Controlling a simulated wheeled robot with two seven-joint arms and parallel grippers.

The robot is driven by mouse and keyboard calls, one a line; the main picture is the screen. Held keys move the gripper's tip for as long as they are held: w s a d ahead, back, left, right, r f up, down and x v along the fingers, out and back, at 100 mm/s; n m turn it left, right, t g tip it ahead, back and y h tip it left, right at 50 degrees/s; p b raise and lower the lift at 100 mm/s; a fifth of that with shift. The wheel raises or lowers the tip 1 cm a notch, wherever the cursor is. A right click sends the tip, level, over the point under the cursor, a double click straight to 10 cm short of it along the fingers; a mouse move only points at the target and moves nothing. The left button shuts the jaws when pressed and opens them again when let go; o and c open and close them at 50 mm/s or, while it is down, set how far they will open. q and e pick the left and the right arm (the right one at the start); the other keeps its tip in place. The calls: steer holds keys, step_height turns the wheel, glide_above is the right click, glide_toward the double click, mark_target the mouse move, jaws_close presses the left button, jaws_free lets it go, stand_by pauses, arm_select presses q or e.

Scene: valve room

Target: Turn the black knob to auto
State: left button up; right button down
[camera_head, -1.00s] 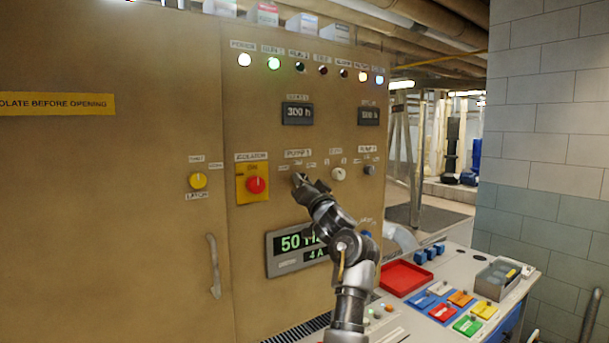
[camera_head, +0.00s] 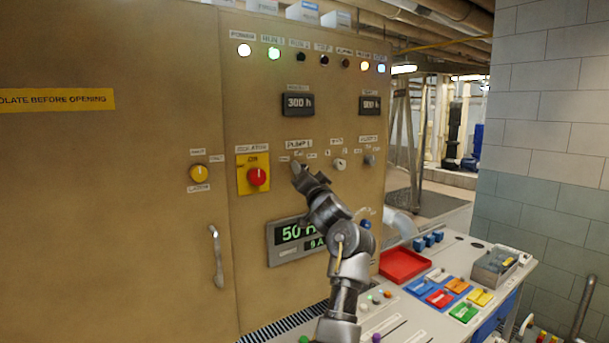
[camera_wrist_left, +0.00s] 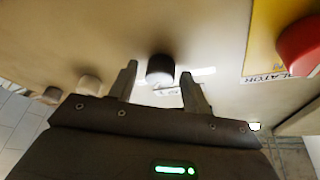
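The black knob (camera_wrist_left: 160,68) under the PUMP 1 label (camera_head: 298,142) sits on the tan panel. In the left wrist view it shows between and just beyond the two fingertips of my left gripper (camera_wrist_left: 158,80), with a gap on either side. My left gripper (camera_head: 298,168) is open. In the head view it reaches the panel at this knob and covers it. I cannot tell which mark the knob points to. My right gripper is in neither view.
The red isolator knob (camera_head: 257,176) on its yellow plate is close left of the gripper. A white knob (camera_head: 340,164) and a grey knob (camera_head: 369,160) are to the right. A display (camera_head: 290,240) is below. A desk with a red tray (camera_head: 403,265) stands at the lower right.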

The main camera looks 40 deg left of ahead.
arm_select(q)
steer(key=shift+o, duration=0.2)
steer(key=b+v, duration=0.4)
steer(key=v, duration=0.6)
steer(key=shift+s+d+b, duration=0.15)
steer(key=shift+d+b, duration=0.2)
steer(key=shift+f, duration=0.1)
